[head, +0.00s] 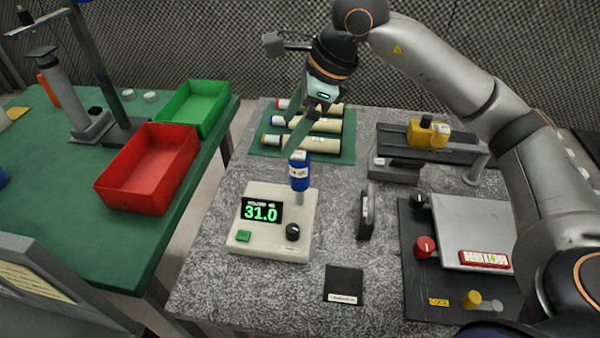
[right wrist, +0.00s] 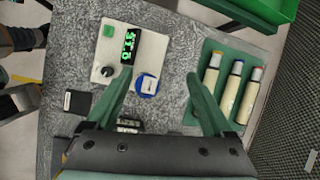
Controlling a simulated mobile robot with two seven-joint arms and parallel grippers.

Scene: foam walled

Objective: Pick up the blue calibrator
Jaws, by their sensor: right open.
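The blue calibrator (head: 300,171) is a short blue cylinder with a white label. It stands upright on a pale shaft at the right side of a cream meter (head: 262,236) that reads 31.0. My right gripper (head: 289,138) is open and empty above and behind the calibrator. In the right wrist view the round blue top of the calibrator (right wrist: 147,84) shows between the spread fingers of my right gripper (right wrist: 158,78), closer to the left one. I cannot tell the exact height gap. My left gripper is not in view.
A green mat (head: 346,147) with several cream tubes lies behind the meter. A dark upright block (head: 366,211) and a black pad (head: 343,284) stand to its right and front. A red bin (head: 148,168) and a green bin (head: 194,108) sit on the left table.

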